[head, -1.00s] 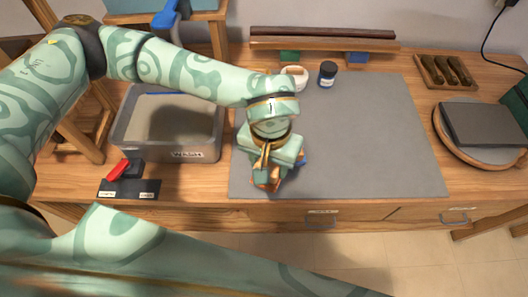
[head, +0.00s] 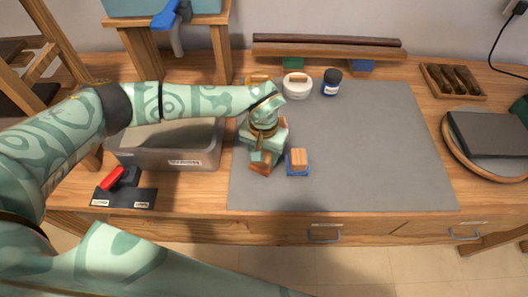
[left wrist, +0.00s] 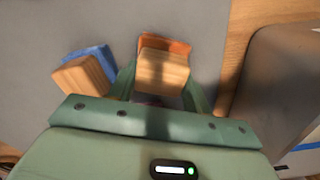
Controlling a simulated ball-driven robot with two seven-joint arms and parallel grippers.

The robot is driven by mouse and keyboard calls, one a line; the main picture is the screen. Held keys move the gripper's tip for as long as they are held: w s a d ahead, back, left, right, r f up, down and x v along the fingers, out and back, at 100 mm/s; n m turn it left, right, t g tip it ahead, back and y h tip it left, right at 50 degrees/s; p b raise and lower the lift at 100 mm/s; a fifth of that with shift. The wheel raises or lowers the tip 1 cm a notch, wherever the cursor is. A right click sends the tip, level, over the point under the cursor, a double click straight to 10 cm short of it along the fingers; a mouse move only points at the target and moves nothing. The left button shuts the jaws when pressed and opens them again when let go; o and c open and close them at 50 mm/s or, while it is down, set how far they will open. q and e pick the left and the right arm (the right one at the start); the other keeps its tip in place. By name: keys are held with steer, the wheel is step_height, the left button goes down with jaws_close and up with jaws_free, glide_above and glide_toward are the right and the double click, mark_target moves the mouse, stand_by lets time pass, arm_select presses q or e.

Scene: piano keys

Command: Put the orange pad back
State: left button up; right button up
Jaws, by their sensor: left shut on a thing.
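The orange pad is a wooden block with an orange base; in the left wrist view the pad (left wrist: 165,65) sits between the fingers of my left gripper (left wrist: 160,88). In the head view my left gripper (head: 262,152) points down over the left part of the grey mat, shut on the orange pad (head: 260,167). I cannot tell whether the pad touches the mat. A blue pad with a wooden block on top (head: 297,161) stands on the mat just right of it; it also shows in the left wrist view (left wrist: 85,70). My right gripper is not in view.
A grey bin (head: 170,157) stands left of the mat, close to my left gripper. A white round pot (head: 297,90) and a dark jar (head: 332,83) stand at the back. A wooden rack (head: 330,50) lies behind them. The mat's right side (head: 380,150) is clear.

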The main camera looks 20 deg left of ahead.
mark_target(264, 153)
arm_select(q)
steer(key=o, duration=0.9)
steer(key=shift+r+p, duration=1.1)
steer(key=shift+r, duration=5.05)
